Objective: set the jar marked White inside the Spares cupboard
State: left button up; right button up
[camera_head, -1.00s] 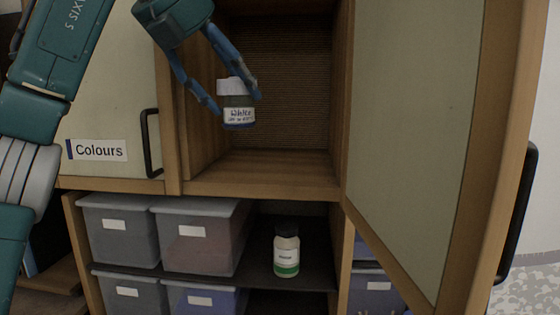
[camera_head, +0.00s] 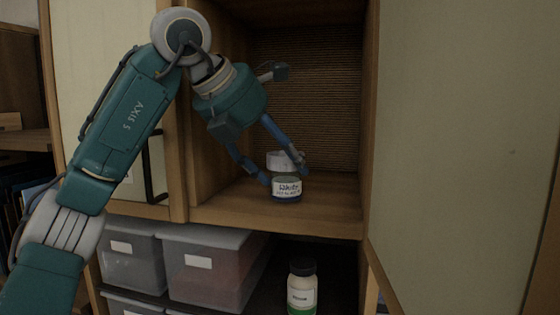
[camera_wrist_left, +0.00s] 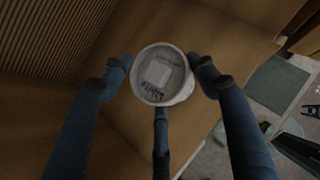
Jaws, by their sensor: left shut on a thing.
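The jar marked White (camera_head: 287,188) has a white lid and a handwritten label. It is upright inside the open cupboard (camera_head: 310,219), low over its wooden floor near the front; I cannot tell whether its base touches. My left gripper (camera_head: 284,170) is shut on the jar, its blue fingers at both sides. In the left wrist view the jar's lid (camera_wrist_left: 161,74) shows from above between the fingertips. The Spares name does not show in these frames. My right gripper is not in view.
The open cupboard door (camera_head: 455,150) stands at the right. A closed door (camera_head: 100,60) is at the left. Below are grey lidded bins (camera_head: 215,265) and a dark-capped jar with a green band (camera_head: 302,290). The cupboard floor behind the White jar looks clear.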

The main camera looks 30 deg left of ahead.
pick_arm(q)
jog(key=shift+s+a+f, duration=0.1)
jog(key=shift+f, duration=0.2)
jog(key=shift+s, duration=0.15)
jog(key=o, duration=1.3)
jog(key=shift+o, duration=0.9)
jog(key=b+v, duration=0.2)
jog(key=v, duration=1)
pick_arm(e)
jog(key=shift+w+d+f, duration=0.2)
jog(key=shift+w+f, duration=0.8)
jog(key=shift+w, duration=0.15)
pick_arm(q)
jog(key=shift+a, duration=0.1)
